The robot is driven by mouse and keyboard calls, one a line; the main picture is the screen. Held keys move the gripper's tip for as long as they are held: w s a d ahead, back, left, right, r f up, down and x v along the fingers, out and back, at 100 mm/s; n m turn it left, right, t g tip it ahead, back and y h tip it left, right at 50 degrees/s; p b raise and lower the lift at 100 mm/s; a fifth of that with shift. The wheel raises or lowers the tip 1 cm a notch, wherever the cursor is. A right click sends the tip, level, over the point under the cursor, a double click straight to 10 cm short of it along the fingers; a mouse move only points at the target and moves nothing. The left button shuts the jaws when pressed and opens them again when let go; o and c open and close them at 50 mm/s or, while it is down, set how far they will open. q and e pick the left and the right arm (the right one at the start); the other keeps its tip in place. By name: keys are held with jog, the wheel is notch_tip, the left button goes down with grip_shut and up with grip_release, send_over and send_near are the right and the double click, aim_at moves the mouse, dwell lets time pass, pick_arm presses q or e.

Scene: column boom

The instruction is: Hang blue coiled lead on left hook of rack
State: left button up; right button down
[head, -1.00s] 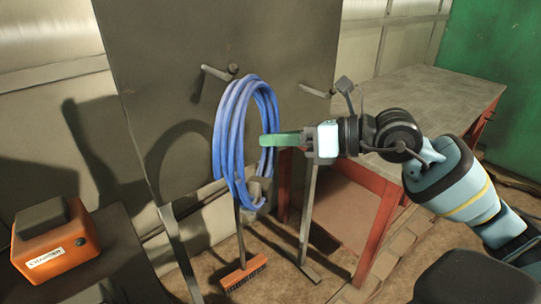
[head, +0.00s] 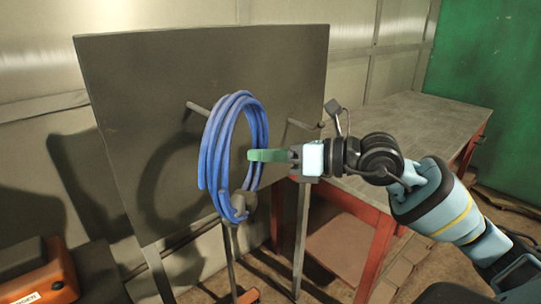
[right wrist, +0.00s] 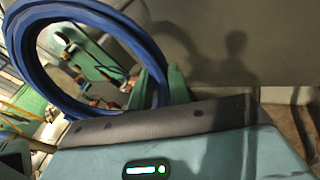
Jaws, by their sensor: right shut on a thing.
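The blue coiled lead (head: 207,150) hangs as an upright loop in front of the rack (head: 130,80), a dark upright panel. My right gripper (head: 262,155), with green fingers, is shut on the right side of the coil. The right wrist view also shows the coil (right wrist: 28,65) beside the green fingers (right wrist: 160,88). The left hook (head: 196,108) sticks out from the panel and its outer end is hidden behind the coil's upper left part. I cannot tell whether it enters the loop. The right hook (head: 300,124) is bare. My left gripper is not in view.
A grey-topped table with red legs (head: 425,120) stands right of the rack, close behind my right arm. An orange case (head: 40,278) sits at the lower left. A green wall (head: 490,90) is at the far right.

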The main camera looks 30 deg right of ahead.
jog(key=shift+w+a+f, duration=0.1)
jog(key=shift+w+a, duration=0.1)
jog(key=shift+w, duration=1.05)
jog(key=shift+w+a+f, duration=0.1)
jog(key=shift+w+a, duration=0.05)
jog(key=shift+w, duration=1.1)
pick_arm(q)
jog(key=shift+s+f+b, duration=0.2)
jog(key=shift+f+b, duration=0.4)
pick_arm(e)
jog(key=w, duration=0.1)
jog(key=w+f, duration=0.1)
jog(key=w, duration=0.3)
jog(key=shift+w+a+f, duration=0.15)
jog(key=shift+a+f, duration=0.1)
jog(key=shift+a, duration=0.1)
jog(key=shift+f, duration=0.15)
jog(key=c, duration=1.3)
grip_release()
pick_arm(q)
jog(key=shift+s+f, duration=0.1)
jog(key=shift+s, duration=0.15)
pick_arm(e)
jog(key=shift+o, duration=0.3)
jog(key=shift+a, duration=0.1)
